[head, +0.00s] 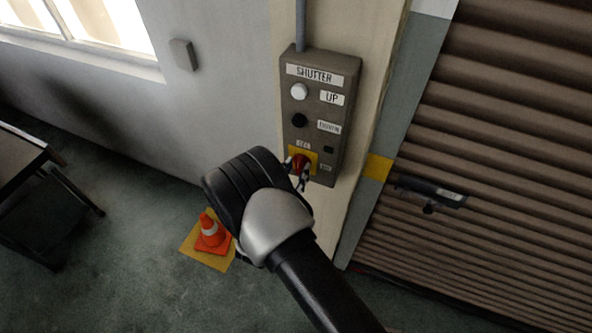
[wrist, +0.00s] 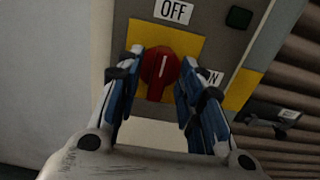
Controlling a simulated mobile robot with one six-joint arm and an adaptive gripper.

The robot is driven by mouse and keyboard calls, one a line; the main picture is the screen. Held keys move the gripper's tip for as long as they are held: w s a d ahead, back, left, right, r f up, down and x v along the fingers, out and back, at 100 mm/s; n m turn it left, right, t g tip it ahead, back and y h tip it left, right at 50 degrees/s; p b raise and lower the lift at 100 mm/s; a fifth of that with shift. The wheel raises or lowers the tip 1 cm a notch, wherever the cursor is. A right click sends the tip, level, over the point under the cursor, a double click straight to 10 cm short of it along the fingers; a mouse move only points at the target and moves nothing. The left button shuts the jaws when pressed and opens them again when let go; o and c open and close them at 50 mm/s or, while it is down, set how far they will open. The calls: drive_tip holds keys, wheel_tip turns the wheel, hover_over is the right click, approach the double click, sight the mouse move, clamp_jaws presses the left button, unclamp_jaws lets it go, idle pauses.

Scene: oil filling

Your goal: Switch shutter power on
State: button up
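The grey shutter control box (head: 337,76) hangs on the wall pillar. Low on it, a red rotary switch (wrist: 160,72) sits on a yellow plate (wrist: 190,42). The switch's white mark points up toward the OFF label (wrist: 174,9). Part of the ON label (wrist: 213,77) shows at its right. My gripper (wrist: 161,75) faces the panel with one finger on each side of the red knob. The fingers are very close to the knob's sides; whether they press on it is unclear. In the head view, my wrist partly covers the switch (head: 299,162).
Above the switch are a white UP button (head: 299,91) and a black DOWN button (head: 299,120). The ribbed shutter (head: 510,140) with a handle (head: 432,192) is at right. An orange cone (head: 209,232) stands on the floor, and a table (head: 22,160) is at left.

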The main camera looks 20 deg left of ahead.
drive_tip(key=shift+w, duration=0.15)
clamp_jaws()
idle(0.4)
